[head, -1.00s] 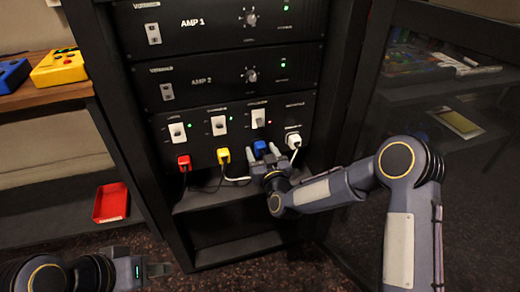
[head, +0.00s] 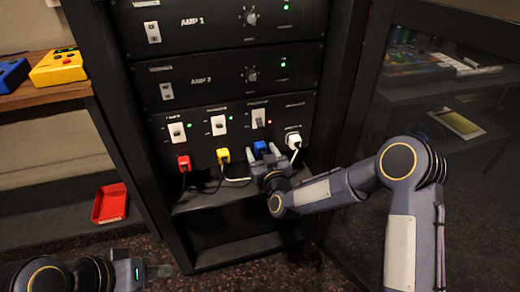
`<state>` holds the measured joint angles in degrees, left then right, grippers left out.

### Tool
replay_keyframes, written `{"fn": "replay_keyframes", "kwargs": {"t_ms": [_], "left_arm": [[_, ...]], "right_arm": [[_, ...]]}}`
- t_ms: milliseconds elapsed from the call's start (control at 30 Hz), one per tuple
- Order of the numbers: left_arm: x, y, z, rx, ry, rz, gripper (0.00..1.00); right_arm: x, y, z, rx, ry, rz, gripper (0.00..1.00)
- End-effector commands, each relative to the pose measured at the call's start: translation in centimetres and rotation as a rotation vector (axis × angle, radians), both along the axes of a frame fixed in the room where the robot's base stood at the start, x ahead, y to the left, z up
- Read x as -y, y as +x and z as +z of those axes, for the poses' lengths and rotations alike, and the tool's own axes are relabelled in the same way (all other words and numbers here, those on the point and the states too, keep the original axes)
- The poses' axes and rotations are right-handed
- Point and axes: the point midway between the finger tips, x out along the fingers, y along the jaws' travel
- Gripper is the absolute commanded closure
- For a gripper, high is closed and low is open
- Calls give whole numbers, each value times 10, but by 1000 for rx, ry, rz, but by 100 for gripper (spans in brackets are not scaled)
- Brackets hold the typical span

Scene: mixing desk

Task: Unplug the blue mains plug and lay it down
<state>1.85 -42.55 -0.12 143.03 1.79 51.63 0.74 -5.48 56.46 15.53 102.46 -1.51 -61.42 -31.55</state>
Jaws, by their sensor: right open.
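The blue mains plug (head: 260,147) sits in the rack's lower panel, third in the row of plugs, under a switch (head: 258,117) with a red light. My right gripper (head: 263,160) is open just below and in front of it, with a finger to either side. I cannot tell whether the fingers touch the plug. My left gripper (head: 158,271) is low at the bottom left, away from the rack panel; its jaw state is unclear.
A red plug (head: 184,163), a yellow plug (head: 223,156) and a white plug (head: 294,141) flank the blue one. A rack shelf (head: 215,198) lies below. A red tray (head: 110,204) stands at the left, and a glass door is at the right.

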Motion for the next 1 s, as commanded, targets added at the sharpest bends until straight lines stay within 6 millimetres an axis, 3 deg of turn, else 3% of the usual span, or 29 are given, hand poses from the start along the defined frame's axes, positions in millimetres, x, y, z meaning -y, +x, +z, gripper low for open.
{"fn": "replay_keyframes", "kwargs": {"t_ms": [733, 1000], "left_arm": [[0, 0, -7, 0, 0, 0, 64], [0, 0, -7, 0, 0, 0, 64]], "right_arm": [[0, 0, 0, -1, 0, 0, 42], [0, 0, 0, 0, 0, 0, 76]]}}
